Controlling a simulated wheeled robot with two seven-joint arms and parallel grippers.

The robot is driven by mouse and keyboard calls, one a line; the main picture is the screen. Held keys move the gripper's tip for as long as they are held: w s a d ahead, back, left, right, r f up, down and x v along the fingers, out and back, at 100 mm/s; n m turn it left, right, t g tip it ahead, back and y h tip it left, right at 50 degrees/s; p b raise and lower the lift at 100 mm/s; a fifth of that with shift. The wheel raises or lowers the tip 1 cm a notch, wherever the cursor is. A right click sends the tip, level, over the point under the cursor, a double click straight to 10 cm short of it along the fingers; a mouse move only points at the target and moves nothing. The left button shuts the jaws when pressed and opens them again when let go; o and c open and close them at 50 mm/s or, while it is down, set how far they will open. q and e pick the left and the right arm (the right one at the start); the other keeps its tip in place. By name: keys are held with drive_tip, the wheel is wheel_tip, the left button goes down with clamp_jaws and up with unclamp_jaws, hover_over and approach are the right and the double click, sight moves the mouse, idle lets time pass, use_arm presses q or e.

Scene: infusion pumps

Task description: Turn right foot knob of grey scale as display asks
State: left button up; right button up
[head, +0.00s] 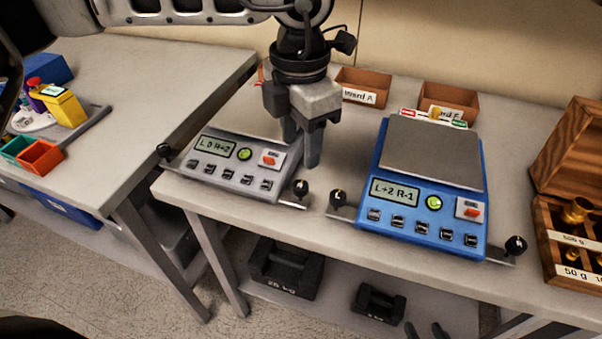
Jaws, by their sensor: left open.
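The grey scale (232,165) stands on the bench, and its display (215,147) reads "L 0 R+2". Its right foot knob (301,188) is a black ball at the front right corner. Its left foot knob (163,151) sticks out at the left. My left gripper (302,152) points down, open and empty, over the right part of the grey scale. Its fingertips are behind and above the right foot knob and look apart from it. The gripper hides part of the scale's pan. My right gripper is not in view.
A blue scale (428,206) reading "L+2 R-1" stands to the right, its left knob (337,197) close to the grey scale's right knob. Ward boxes (362,86) stand behind. A wooden weight box (570,180) is at the right. A second table (150,80) is at the left.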

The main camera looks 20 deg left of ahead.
sight(300, 184)
use_arm(q)
wheel_tip(300, 184, down, 8)
drive_tip(key=shift+f+p, duration=0.25)
drive_tip(key=shift+p, duration=0.15)
drive_tip(key=c, duration=1)
